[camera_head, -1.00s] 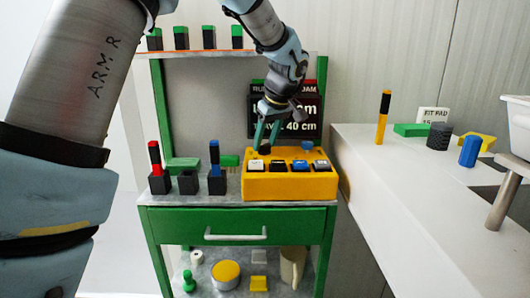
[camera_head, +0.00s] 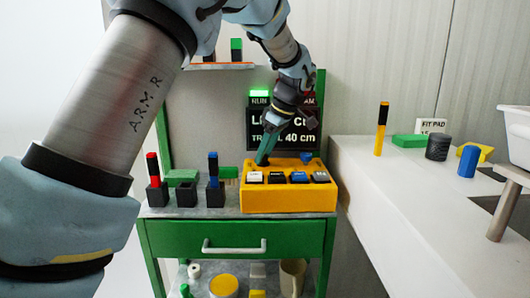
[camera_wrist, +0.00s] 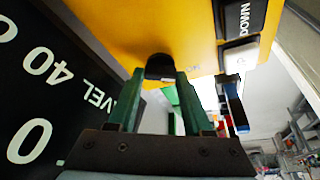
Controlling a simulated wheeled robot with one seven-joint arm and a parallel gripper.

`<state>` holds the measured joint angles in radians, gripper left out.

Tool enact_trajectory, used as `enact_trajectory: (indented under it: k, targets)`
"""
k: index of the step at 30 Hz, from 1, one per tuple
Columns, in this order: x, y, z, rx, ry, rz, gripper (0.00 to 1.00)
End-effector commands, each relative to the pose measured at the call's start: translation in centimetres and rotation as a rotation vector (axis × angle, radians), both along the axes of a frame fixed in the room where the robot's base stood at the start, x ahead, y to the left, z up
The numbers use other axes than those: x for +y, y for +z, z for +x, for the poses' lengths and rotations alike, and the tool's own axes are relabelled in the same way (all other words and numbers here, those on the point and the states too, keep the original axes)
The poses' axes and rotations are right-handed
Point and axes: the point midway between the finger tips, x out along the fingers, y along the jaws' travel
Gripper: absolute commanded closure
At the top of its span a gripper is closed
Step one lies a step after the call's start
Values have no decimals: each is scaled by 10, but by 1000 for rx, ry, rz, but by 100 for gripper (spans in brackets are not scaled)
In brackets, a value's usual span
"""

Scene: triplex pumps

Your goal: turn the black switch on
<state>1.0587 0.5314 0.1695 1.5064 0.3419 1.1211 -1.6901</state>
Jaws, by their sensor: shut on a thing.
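The yellow control box (camera_head: 290,200) sits on the right part of the workbench top. The black switch (camera_wrist: 160,66) is a dark round knob on the box, seen in the wrist view between my two green fingers. My gripper (camera_wrist: 160,80) is shut on it, with a finger on each side. In the head view my gripper (camera_head: 263,159) reaches down to the back left of the box top, and the switch is mostly hidden there. The green lamp (camera_head: 259,93) above the sign is brightly lit.
A row of white, black and blue buttons (camera_head: 278,177) lies along the box front, and a blue switch (camera_head: 306,158) stands at its back right. The black sign (camera_head: 285,125) rises close behind my gripper. Holders with red and blue pegs (camera_head: 213,170) stand left.

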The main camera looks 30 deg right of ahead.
Motion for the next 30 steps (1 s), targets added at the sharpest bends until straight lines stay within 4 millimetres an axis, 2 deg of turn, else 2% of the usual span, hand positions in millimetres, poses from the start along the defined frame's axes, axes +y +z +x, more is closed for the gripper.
enact_trajectory:
  k: [7,8,15,25,30]
  targets:
    - [0,0,0,-1,3,-1,100]
    - [0,0,0,-1,3,-1,49]
    - [0,0,0,0,2,-1,22]
    - [-1,3,-1,-1,0,-2,20]
    - [-7,24,-8,-4,-1,-3,20]
